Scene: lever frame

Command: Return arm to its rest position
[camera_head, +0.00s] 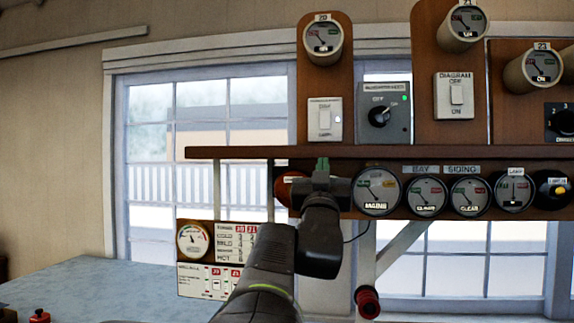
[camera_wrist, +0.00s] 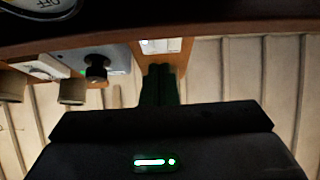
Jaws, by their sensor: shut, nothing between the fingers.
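My arm reaches up from the bottom of the head view. My gripper (camera_head: 322,164) is at the shelf's lower edge, left of the round MAINS gauge (camera_head: 377,192). In the wrist view my gripper (camera_wrist: 160,72) has its dark fingers together, with nothing seen between them. They point towards a wooden panel with a white switch (camera_wrist: 160,46). I cannot tell if the fingers touch the shelf.
The wooden shelf (camera_head: 440,152) runs just above my gripper. Above it are a rotary knob (camera_head: 379,117) and a white rocker switch (camera_head: 325,119). Several gauges hang below it. A red-ended handle (camera_head: 367,302) is at lower right. A blue-grey table (camera_head: 90,285) is at lower left.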

